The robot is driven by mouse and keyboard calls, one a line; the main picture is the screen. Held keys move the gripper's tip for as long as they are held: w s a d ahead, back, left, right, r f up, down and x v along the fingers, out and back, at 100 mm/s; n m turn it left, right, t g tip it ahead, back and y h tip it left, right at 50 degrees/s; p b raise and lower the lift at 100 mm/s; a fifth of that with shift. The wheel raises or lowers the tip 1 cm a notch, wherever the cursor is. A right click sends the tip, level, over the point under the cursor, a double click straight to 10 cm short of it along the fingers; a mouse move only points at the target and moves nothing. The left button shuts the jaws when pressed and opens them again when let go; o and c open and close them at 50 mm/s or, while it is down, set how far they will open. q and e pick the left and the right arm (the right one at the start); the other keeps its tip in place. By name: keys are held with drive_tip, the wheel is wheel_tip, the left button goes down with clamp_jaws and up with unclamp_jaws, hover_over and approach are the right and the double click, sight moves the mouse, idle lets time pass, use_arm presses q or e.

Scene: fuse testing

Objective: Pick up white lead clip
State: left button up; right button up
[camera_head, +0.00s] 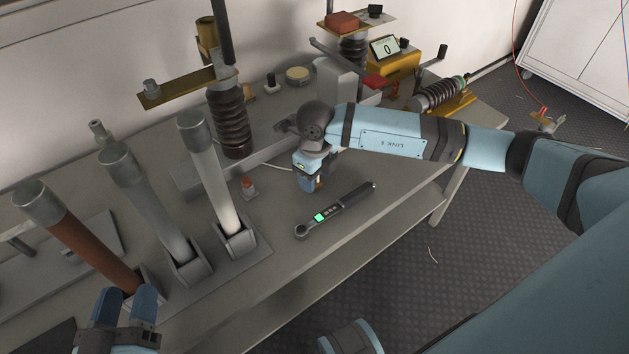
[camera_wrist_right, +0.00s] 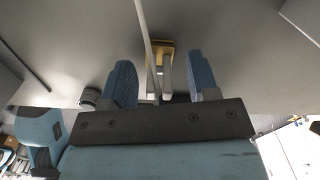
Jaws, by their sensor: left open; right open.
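The white lead clip (camera_wrist_right: 167,75), pale-bodied with a brass-coloured end, shows between the two blue fingers of my right gripper (camera_wrist_right: 163,82) in the right wrist view. The fingers stand apart on either side of it, with visible gaps. In the head view my right gripper (camera_head: 307,182) points down at the table behind the torque wrench, a brass-coloured bit showing at its tip; the rest of the clip is hidden there. My left gripper (camera_head: 128,294) is open at the lower left, near the foot of the brown fuse.
A torque wrench (camera_head: 335,210) lies in front of my right gripper. A brown fuse (camera_head: 85,242), a grey fuse (camera_head: 150,208) and a white fuse (camera_head: 214,180) lean in holders at the left. A ribbed black insulator (camera_head: 229,122) stands behind.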

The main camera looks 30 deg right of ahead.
clamp_jaws()
drive_tip(key=shift+r, duration=0.1)
